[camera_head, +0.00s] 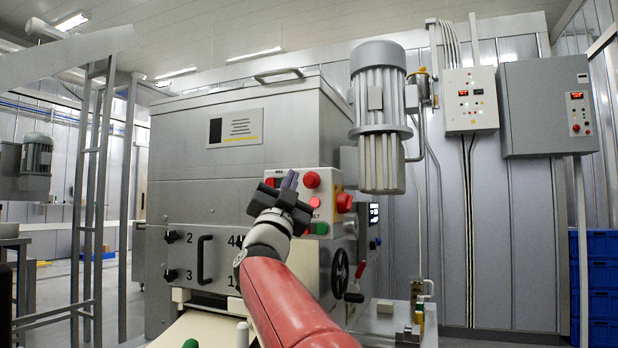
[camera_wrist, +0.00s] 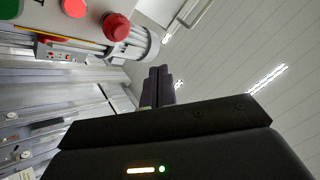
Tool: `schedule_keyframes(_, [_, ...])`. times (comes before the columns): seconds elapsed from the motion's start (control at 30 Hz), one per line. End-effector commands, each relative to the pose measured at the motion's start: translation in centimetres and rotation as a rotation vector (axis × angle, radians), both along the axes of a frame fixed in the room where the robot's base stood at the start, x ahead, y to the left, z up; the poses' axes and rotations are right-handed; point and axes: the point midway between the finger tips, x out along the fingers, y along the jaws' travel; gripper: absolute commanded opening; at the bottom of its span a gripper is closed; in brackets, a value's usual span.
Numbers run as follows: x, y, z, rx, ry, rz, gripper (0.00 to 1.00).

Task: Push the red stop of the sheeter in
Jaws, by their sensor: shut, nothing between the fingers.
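The sheeter is the big grey steel machine (camera_head: 235,185) with a white control box (camera_head: 325,181) on its front right. The box bears a red mushroom knob (camera_head: 312,180) on its face near the top and a larger red knob (camera_head: 344,203) at its right edge; which is the stop I cannot tell. The wrist view shows one red mushroom knob (camera_wrist: 117,27) standing out from the panel, top left. My gripper (camera_head: 289,182) is in front of the box, left of the knobs, hiding part of its face. Its fingers (camera_wrist: 160,85) are shut, empty and apart from that knob.
A flat red button (camera_wrist: 74,8) and a green button (camera_head: 321,228) are also on the box. A grey motor (camera_head: 379,110) hangs just right of it. A black handwheel (camera_head: 339,272) is below. Two wall boxes (camera_head: 471,100) (camera_head: 546,105) are farther right.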

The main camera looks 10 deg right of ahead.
Motion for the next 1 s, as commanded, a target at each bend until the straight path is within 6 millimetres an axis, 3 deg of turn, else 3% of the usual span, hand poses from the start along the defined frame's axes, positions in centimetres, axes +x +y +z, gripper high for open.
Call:
schedule_keyframes(0.2, [2.7, -2.0, 0.3, -0.002, 0.001, -0.004, 0.0])
schedule_keyframes(0.43, [4.4, -3.2, 0.2, -0.001, 0.001, -0.001, 0.0])
schedule_keyframes(1.0, [4.9, -3.6, 0.0, 0.0, 0.0, 0.0, 0.0])
